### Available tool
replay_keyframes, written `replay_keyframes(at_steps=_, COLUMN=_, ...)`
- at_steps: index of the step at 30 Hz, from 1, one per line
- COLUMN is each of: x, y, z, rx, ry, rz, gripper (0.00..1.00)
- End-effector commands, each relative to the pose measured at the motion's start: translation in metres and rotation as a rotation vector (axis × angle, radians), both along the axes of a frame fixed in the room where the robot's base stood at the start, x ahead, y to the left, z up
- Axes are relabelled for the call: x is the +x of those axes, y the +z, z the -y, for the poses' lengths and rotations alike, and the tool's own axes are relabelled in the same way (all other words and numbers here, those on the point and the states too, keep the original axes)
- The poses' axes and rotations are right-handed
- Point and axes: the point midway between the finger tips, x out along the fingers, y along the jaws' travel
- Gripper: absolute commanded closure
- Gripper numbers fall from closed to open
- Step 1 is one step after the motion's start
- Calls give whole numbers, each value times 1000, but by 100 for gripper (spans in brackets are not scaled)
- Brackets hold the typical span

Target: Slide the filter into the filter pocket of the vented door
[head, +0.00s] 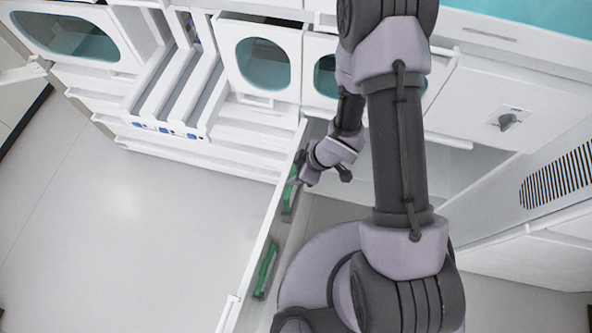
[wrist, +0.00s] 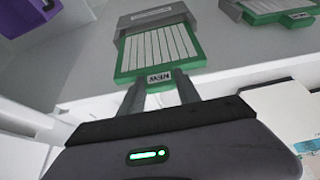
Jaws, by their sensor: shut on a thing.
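My gripper (wrist: 160,88) is shut on the lettered tab of a green-framed filter (wrist: 157,50) with white pleats. The filter also shows beside my gripper (head: 297,181) in the head view, as a green piece (head: 288,204). In the wrist view the filter's far end meets the mouth of a grey filter pocket (wrist: 150,17) with a pale label. How deep it sits inside I cannot tell, but most of the pleated face shows outside. The pocket is on the inner face of the open vented door (head: 262,238).
A second green-framed piece (head: 265,270) sits lower on the same door; in the wrist view a green-framed filter (wrist: 275,10) is at top right. A purple object (wrist: 25,14) is at top left. White cabinets (head: 262,58) line the back. Floor left of the door is clear.

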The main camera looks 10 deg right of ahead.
Motion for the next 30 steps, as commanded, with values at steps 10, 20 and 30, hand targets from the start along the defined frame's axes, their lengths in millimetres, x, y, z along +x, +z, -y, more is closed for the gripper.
replay_keyframes(at_steps=10, x=-6, y=-4, z=2, rx=-7, ry=-7, rz=-21, gripper=43)
replay_keyframes(at_steps=20, x=-4, y=-3, z=2, rx=-7, ry=-10, rz=-17, gripper=35)
replay_keyframes(at_steps=30, x=-2, y=-3, z=2, rx=-7, ry=-11, rz=-15, gripper=35)
